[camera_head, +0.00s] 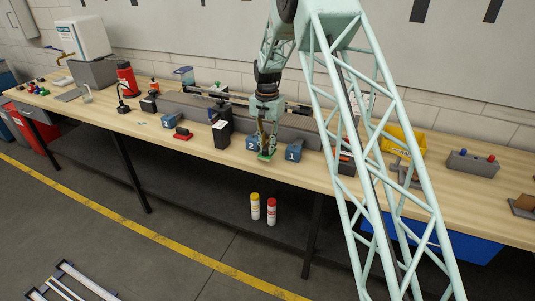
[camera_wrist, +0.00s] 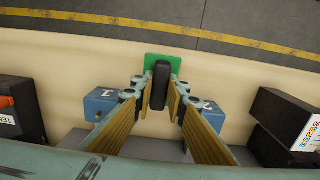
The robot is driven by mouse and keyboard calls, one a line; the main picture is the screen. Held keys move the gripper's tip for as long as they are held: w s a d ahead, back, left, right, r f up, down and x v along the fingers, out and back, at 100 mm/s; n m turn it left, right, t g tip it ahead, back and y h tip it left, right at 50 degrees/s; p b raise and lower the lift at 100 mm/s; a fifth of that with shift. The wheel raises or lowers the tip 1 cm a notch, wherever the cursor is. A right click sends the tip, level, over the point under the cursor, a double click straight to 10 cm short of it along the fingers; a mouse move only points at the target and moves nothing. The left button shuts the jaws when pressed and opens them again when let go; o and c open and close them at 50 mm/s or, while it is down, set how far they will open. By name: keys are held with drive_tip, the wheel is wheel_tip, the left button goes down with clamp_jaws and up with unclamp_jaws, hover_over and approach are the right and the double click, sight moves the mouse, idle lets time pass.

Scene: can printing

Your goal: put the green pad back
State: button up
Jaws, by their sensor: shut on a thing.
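The green pad (camera_head: 264,157) is a flat green plate with a black upright handle. My gripper (camera_head: 266,147) is shut on the handle, with the plate below the fingertips. In the wrist view, the handle stands between the two fingers (camera_wrist: 160,88), and the green plate (camera_wrist: 150,62) shows beyond it. The pad is near the front edge of the bench, between blue block 2 (camera_head: 251,145) and blue block 1 (camera_head: 293,151). I cannot tell whether the plate touches the bench top.
A red pad (camera_head: 183,134) lies on the wooden bench (camera_head: 220,152) to the left. A black box (camera_head: 221,132) stands beside block 2. A yellow bin (camera_head: 403,140) is at the right. Two spray cans (camera_head: 271,211) stand on the shelf below.

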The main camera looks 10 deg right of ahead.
sight(267, 153)
idle(0.3)
drive_tip(key=shift+w+d, duration=0.15)
drive_tip(key=shift+w, duration=0.1)
drive_tip(key=shift+f, duration=1.8)
drive_tip(key=shift+f, duration=0.1)
drive_tip(key=o, duration=0.9)
wheel_tip(267, 153, up, 11)
drive_tip(key=shift+r, duration=0.6)
